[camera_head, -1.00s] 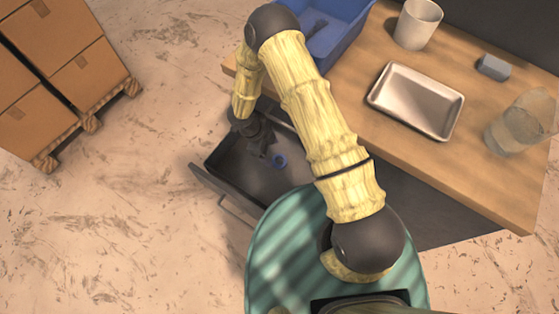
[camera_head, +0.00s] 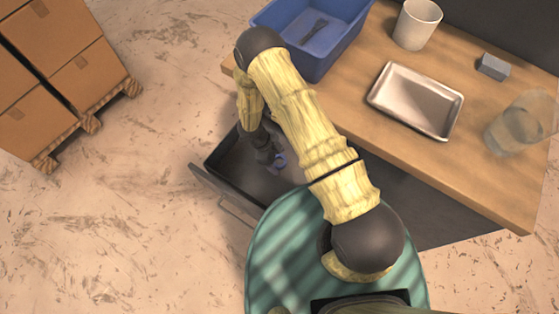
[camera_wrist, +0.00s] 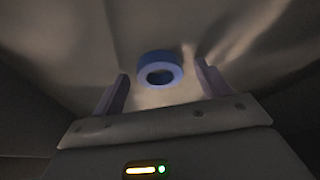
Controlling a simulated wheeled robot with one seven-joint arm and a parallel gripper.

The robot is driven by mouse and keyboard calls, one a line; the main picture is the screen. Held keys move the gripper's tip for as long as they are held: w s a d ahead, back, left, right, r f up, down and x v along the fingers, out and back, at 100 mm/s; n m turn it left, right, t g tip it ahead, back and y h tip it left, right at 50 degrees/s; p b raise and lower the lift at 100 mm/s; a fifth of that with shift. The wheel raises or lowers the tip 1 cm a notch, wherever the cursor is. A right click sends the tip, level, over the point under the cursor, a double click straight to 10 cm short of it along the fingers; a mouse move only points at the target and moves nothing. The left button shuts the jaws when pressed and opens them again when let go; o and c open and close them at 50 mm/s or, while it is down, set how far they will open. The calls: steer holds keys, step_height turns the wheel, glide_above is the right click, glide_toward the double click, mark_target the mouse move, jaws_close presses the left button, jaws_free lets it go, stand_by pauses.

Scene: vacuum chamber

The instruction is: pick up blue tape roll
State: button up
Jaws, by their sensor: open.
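The blue tape roll (camera_head: 281,159) lies in the open drawer (camera_head: 233,169) below the table, partly covered by my gripper (camera_head: 275,165) in the head view. In the wrist view the blue tape roll (camera_wrist: 159,70) shows as a ring with its hole visible. My gripper (camera_wrist: 160,90) is open, with one finger on each side of the picture and the roll ahead, between the lines of the fingers. I cannot tell whether the fingertips reach beside the roll.
The drawer walls stand close around my gripper. On the wooden table (camera_head: 400,150) are a blue bin (camera_head: 310,60) with a dark item, a white cup (camera_head: 417,24), a metal tray (camera_head: 385,97), a grey block (camera_head: 493,67) and a clear glass (camera_head: 520,125). Boxes (camera_head: 60,60) on a pallet stand left.

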stand_by(0.3)
steer(key=c, duration=1.1)
steer(key=shift+o, duration=0.2)
steer(key=shift+r, duration=0.1)
steer(key=shift+r, duration=0.45)
steer(key=a, duration=0.2)
steer(key=w+a, duration=0.1)
steer(key=a, duration=0.2)
steer(key=w+a+b, duration=0.1)
steer(key=a, duration=0.2)
steer(key=shift+w+r, duration=0.15)
steer(key=shift+r, duration=0.2)
step_height(320, 180, up, 13)
steer(key=shift+d+r+p, duration=0.15)
steer(key=shift+p, duration=0.25)
